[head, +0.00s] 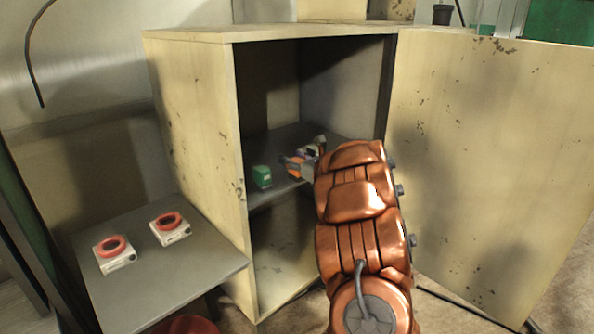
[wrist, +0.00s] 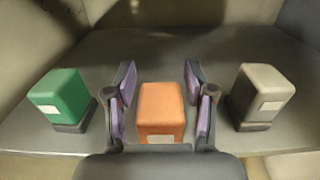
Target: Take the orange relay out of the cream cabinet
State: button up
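The cream cabinet (head: 200,120) stands with its door (head: 480,150) swung wide open to the right. The orange relay (wrist: 161,108) sits upright on the cabinet's shelf, between a green relay (wrist: 66,95) on the left and a grey relay (wrist: 262,93) on the right. My gripper (wrist: 160,85) is open, with one purple-padded finger on each side of the orange relay; narrow gaps seem to show beside it. In the head view my gripper (head: 305,157) reaches into the cabinet, and only a bit of the orange relay (head: 296,169) shows. My arm hides the shelf's right part.
The green relay (head: 262,177) is close to the left of my gripper in the head view. A grey side table (head: 160,275) at the left holds two white blocks with red rings (head: 115,252). The cabinet's side walls and open door bound the space.

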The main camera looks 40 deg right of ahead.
grip_shut()
jog(key=shift+r, duration=0.1)
dwell(0.3)
